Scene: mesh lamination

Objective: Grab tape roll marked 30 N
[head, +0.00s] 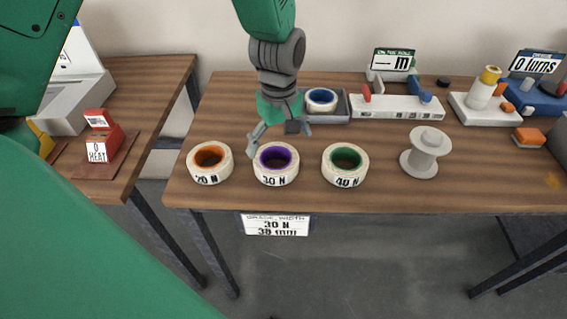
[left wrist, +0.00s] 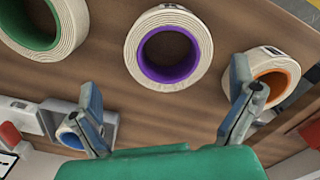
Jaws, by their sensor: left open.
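The tape roll marked 30 N (head: 276,164) lies flat on the wooden table, white with a purple core. It also shows in the left wrist view (left wrist: 168,48), ahead of the fingers. The 20 N roll (head: 210,163) with an orange core lies to its left, and the 40 N roll (head: 345,165) with a green core to its right. My left gripper (head: 279,142) is open and empty, just above and behind the 30 N roll. In the left wrist view its fingers (left wrist: 168,108) are spread wide, with nothing between them. My right gripper is not identifiable in view.
A grey tray (head: 341,104) holding a blue-core roll (head: 321,99) stands behind my left gripper. A grey spool (head: 425,150) stands right of the 40 N roll. A white device (head: 398,107) is at the back. A sign (head: 275,225) reading 30 N, 38 mm hangs below the table's front edge.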

